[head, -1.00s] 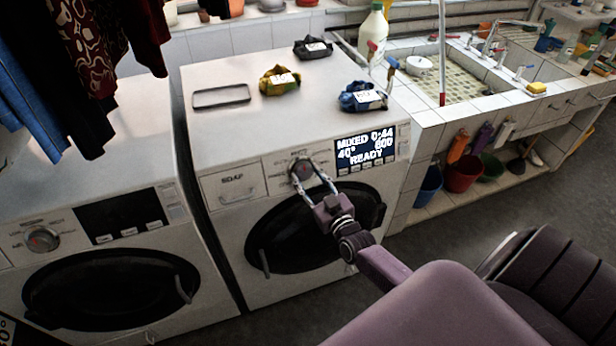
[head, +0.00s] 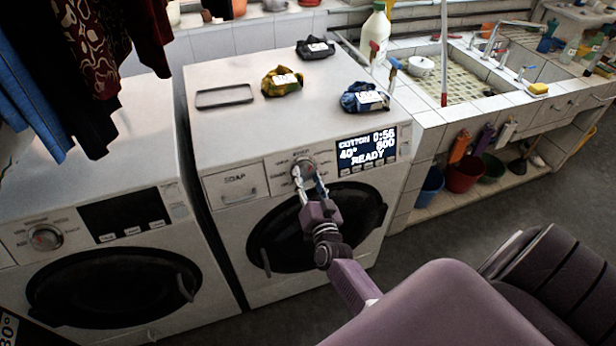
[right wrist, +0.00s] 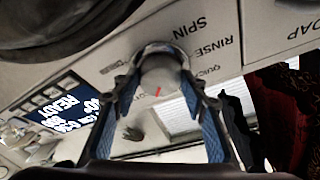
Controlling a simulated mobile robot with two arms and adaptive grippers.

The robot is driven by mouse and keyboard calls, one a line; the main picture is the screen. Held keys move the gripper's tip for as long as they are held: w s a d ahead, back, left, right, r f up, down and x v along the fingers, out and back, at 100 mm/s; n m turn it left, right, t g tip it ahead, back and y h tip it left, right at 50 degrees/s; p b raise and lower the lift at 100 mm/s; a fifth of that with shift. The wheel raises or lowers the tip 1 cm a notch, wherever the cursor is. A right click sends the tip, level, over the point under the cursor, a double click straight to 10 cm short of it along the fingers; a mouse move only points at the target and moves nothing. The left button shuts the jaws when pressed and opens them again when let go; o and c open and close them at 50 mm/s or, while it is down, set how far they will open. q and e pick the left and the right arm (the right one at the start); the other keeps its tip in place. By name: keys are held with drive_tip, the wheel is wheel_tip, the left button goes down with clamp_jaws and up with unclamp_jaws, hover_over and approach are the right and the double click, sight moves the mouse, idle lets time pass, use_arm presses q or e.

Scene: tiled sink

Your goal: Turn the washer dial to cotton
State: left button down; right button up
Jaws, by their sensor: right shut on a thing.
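The washer dial (head: 303,165) is a round grey knob on the front panel of the right-hand washer (head: 225,135). My right gripper (head: 308,181) is shut on the dial, one finger on each side. In the right wrist view the dial (right wrist: 160,70) sits between the blue-padded fingers, with a red mark on its face and the words SPIN, RINSE and QUICK around it. The washer display (head: 367,147) reads COTTON, 0:56, 40°, 600 and READY. My left gripper is not in view.
A second washer (head: 90,180) stands to the left. Small labelled cloth bundles in yellow (head: 282,82), blue (head: 363,97) and black (head: 315,48) lie on the washer top beside a dark rectangular frame (head: 224,96). A tiled sink (head: 460,77) stands at right.

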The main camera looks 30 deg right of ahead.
drive_tip(key=shift+m, duration=0.5)
drive_tip(key=o, duration=1.2)
drive_tip(key=shift+c, duration=0.2)
drive_tip(key=shift+s+a, duration=0.1)
drive_tip(key=v, duration=1.2)
drive_tip(key=shift+a, duration=0.1)
